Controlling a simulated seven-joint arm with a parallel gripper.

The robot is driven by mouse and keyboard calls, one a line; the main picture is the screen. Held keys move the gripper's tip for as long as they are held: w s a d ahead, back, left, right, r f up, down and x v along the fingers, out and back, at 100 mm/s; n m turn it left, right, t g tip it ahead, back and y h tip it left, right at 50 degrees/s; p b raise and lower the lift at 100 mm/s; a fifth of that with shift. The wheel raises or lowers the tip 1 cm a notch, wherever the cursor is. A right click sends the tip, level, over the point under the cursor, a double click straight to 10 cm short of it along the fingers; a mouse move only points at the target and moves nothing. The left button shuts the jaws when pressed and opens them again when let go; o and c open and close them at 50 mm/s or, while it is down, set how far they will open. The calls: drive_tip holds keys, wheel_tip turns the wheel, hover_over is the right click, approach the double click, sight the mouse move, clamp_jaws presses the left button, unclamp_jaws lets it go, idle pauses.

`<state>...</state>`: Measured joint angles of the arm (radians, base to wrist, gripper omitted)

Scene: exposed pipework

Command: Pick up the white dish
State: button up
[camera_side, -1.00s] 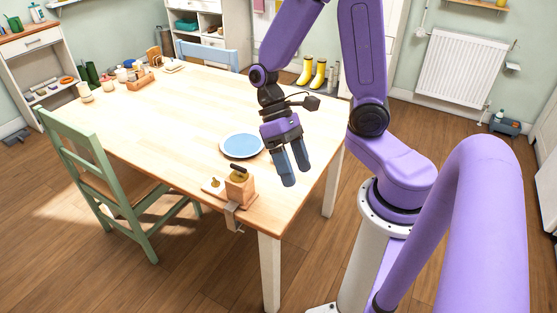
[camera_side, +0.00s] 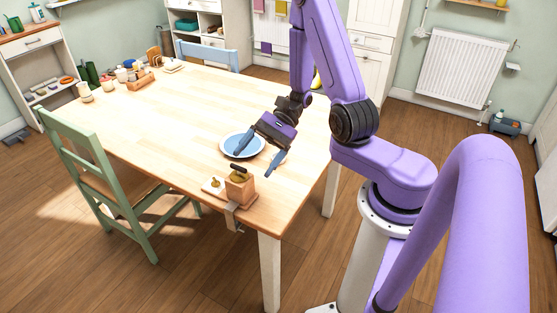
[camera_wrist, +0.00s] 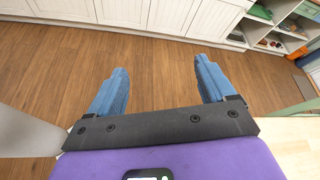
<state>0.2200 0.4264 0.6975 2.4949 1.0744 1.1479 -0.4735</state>
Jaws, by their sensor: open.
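A round dish (camera_side: 228,143) with a pale blue middle and a white rim lies flat near the right end of the wooden table. My gripper (camera_side: 254,162) is open, its two blue fingers spread wide and empty. In the side view one finger overlaps the dish and the other is to its right, over the table. I cannot tell whether the near finger touches the dish. In the wrist view the open fingers (camera_wrist: 160,66) point across the floor, and the dish is not seen there.
A wooden block with a dark knob (camera_side: 240,188) is by the table's near corner, beside a clamp at the edge. Jars and a wooden tray (camera_side: 139,82) stand at the far left end. A green chair (camera_side: 105,185) is at the near side. The table's middle is clear.

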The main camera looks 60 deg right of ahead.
drive_tip(key=w+d+f+m+t+h, duration=0.1)
drive_tip(key=d+f+m+t+h, duration=0.25)
drive_tip(key=d+m+t, duration=0.3)
drive_tip(key=d+f+m+t+h, duration=0.35)
drive_tip(key=d+m+t, duration=0.2)
drive_tip(key=m, duration=0.25)
drive_tip(key=s+d+f+m+h, duration=0.1)
drive_tip(key=s+f+m+h, duration=0.1)
drive_tip(key=s+m+h, duration=0.1)
drive_tip(key=s+d+f+m+g+h, duration=0.1)
drive_tip(key=s+d+f+m+h, duration=0.1)
drive_tip(key=s+m+h, duration=0.1)
drive_tip(key=s+d+f+m+h, duration=0.1)
drive_tip(key=s+f+m+h, duration=0.1)
drive_tip(key=m+h, duration=0.3)
drive_tip(key=shift+s+d+f+m+g+h, duration=0.2)
drive_tip(key=shift+s+d+m+g+h, duration=0.15)
drive_tip(key=shift+s, duration=0.1)
approach(275, 155)
drive_tip(key=shift+w+f, duration=0.1)
drive_tip(key=shift+w, duration=0.3)
drive_tip(key=shift+x, duration=2.65)
drive_tip(key=shift+s+d+f, duration=0.1)
drive_tip(key=shift+s, duration=0.05)
drive_tip(key=c, duration=1.1)
